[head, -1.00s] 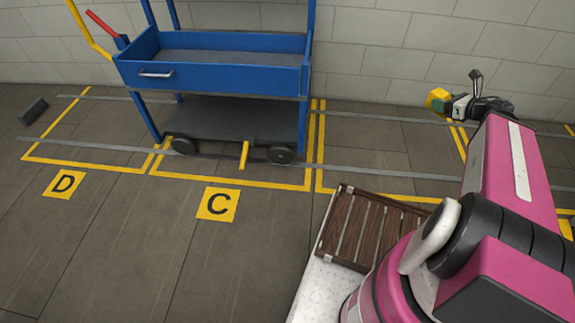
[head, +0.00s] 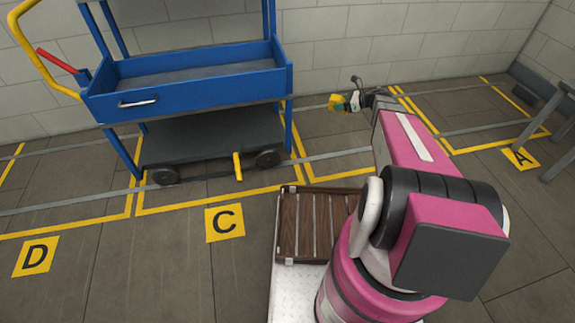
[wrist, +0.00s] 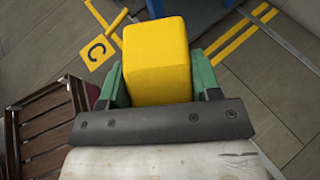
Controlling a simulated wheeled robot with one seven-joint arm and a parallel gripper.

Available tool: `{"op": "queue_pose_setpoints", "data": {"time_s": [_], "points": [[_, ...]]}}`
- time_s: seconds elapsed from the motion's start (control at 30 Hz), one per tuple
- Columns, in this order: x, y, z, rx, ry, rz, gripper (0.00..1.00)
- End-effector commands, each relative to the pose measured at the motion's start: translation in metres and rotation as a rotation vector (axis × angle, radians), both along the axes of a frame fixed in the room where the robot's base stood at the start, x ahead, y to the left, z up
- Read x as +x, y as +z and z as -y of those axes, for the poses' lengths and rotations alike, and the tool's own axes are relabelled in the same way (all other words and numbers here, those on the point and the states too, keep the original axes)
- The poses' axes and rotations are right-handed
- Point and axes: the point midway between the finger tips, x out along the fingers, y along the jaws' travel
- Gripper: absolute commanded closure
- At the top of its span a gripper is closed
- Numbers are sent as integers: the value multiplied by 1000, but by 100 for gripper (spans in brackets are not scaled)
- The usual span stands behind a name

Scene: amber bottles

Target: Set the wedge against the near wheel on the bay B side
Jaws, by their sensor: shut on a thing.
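My gripper (head: 340,103) is shut on a yellow wedge (wrist: 156,62), which sits between its green fingers in the wrist view. The wedge also shows small in the head view (head: 336,103), held above the floor to the right of the cart. The blue cart (head: 190,88) stands in the bay marked C. Its near wheel on the right, bay B side (head: 268,159) is dark and rests on the floor, with a clear gap from the wedge. The other near wheel (head: 165,176) is at the cart's left.
A yellow pedal (head: 238,166) sticks out low between the near wheels. A brown slatted crate (head: 290,225) lies in front of my arm. Floor signs C (head: 225,223), D (head: 36,256) and A (head: 519,158) mark bays. Grey metal legs (head: 545,120) stand at far right. The floor right of the cart is clear.

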Motion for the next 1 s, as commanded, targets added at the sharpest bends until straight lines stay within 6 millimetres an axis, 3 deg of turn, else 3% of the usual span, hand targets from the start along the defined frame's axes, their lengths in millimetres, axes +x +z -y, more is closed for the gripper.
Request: {"op": "queue_pose_setpoints", "data": {"time_s": [0.03, 0.3, 0.5, 0.7, 0.83, 1.0], "points": [[28, -32, 0, 2, 35, -3, 76], [92, -168, -15, 1, 228, -3, 76], [127, -274, -28, 2, 363, -3, 76], [147, -377, -42, 2, 487, -3, 76], [152, -426, -49, 2, 544, -3, 76], [153, -460, -54, 0, 584, -1, 76]]}}
